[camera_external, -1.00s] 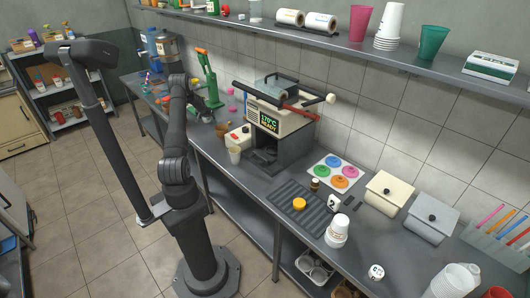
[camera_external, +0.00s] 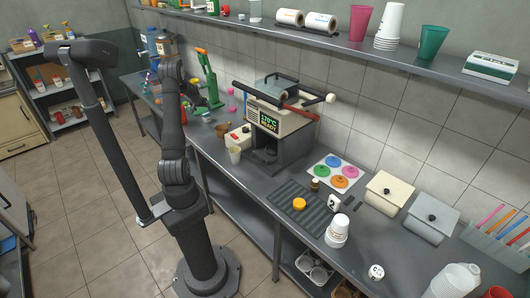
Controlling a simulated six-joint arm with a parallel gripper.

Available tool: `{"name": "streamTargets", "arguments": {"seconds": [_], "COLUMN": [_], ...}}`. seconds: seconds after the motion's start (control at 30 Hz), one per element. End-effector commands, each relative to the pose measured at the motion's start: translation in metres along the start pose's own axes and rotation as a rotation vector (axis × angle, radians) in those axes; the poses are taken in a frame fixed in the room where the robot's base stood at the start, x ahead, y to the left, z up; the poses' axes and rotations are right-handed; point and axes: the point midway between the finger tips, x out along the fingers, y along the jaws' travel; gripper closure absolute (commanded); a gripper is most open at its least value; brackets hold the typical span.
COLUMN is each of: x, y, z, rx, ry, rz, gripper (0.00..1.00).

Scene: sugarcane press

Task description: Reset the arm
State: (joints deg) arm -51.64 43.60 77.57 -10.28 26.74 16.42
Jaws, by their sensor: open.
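My arm stands upright on its pedestal at the left of the counter (camera_external: 252,190). Its forearm is folded up and over at the top. My gripper (camera_external: 192,103) is small and dark at the end of the arm, near the back left part of the counter. It is open, with nothing seen between its fingers. The fingertips are hard to make out against the things behind them.
The press (camera_external: 280,120) with a lit display stands right of my arm. Colored lids (camera_external: 333,172), white cups (camera_external: 337,231) and lidded bins (camera_external: 387,192) are further right.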

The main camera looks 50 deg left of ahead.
Motion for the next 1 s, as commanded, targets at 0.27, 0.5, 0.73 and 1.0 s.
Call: {"name": "streamTargets", "arguments": {"seconds": [0.27, 0.5, 0.73, 1.0], "x": [0.000, 0.013, 0.048, 0.091], "y": [0.000, 0.000, 0.000, 0.000], "z": [0.000, 0.001, 0.001, 0.001], "rx": [0.000, -0.001, -0.001, -0.001], "ry": [-0.001, -0.003, -0.003, -0.003], "rz": [0.000, 0.001, 0.000, 0.000], "gripper": [0.15, 0.15, 0.15, 0.15]}}
